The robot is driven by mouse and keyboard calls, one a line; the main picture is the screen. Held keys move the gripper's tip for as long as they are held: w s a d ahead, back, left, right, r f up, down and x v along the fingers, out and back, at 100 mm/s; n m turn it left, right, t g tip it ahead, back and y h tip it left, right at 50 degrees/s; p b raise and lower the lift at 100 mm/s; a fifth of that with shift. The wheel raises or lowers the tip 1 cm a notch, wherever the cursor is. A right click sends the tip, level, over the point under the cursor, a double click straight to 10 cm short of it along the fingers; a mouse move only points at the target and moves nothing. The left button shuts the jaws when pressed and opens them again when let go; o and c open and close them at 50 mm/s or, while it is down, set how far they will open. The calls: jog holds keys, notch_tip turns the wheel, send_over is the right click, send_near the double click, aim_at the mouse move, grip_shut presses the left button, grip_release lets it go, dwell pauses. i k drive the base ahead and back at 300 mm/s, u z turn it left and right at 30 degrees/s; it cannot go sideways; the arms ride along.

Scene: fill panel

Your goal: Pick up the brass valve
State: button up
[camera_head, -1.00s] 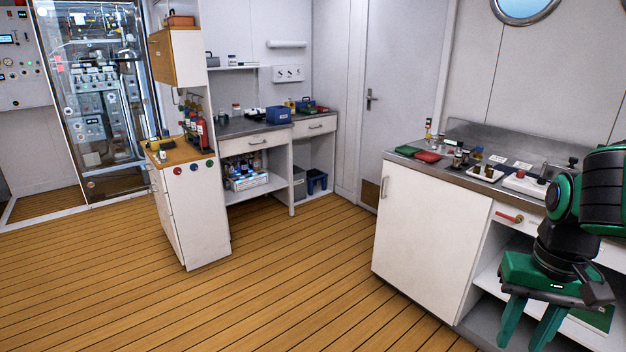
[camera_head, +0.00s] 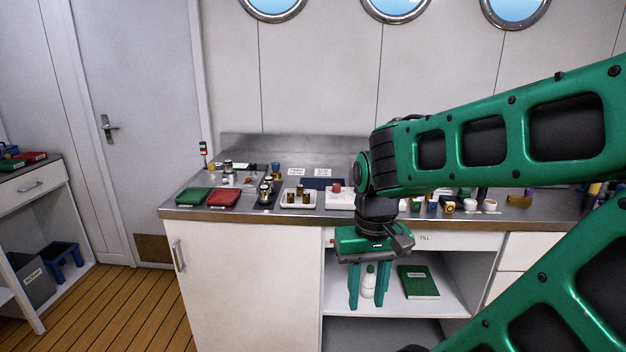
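My gripper (camera_head: 367,304) hangs fingers down in front of the counter's open shelf, below the countertop level. Its two green fingers are apart. A white bottle (camera_head: 369,281) shows between them, on the shelf behind. I cannot tell for sure which thing is the brass valve. Small brass-coloured pieces (camera_head: 299,195) stand in a white tray (camera_head: 284,204) on the countertop, left of my arm. Another brass-coloured piece (camera_head: 520,200) lies at the right part of the countertop. My arm hides part of the countertop's middle.
The steel countertop (camera_head: 188,213) also holds a green tray (camera_head: 194,197), a red tray (camera_head: 223,198), a white box (camera_head: 340,201) and several small items right of my wrist. A green book (camera_head: 418,283) lies on the shelf. Free wooden floor (camera_head: 120,315) is at the left.

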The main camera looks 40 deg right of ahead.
aim_at(291, 194)
jog(key=z, duration=0.45)
jog(key=i, duration=1.3)
jog(key=z, duration=0.5)
